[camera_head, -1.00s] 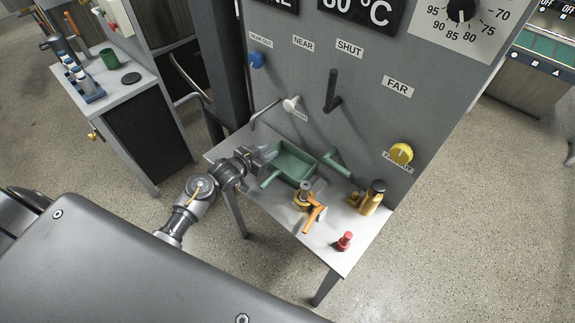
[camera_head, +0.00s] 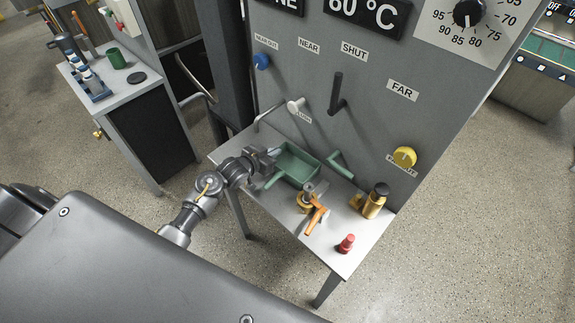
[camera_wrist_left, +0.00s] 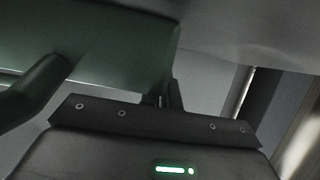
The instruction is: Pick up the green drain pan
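The green drain pan (camera_head: 297,165) sits on the grey side table against the machine, with one handle toward the front left and a green bar at its right end. My left gripper (camera_head: 272,156) is at the pan's left end, very close to its rim. In the left wrist view the pan's wall (camera_wrist_left: 120,62) fills the upper left, and its handle runs off to the left. The left fingers (camera_wrist_left: 165,98) show dark and close together beside the pan's edge. Whether they grip the rim is hidden. My right gripper is not in view.
The small table (camera_head: 336,257) also holds an orange-handled tool (camera_head: 315,215), a brass bottle with a black cap (camera_head: 374,201) and a red-topped item (camera_head: 346,244). Knobs and a black lever (camera_head: 337,95) stick out of the machine panel above. Another bench stands at left.

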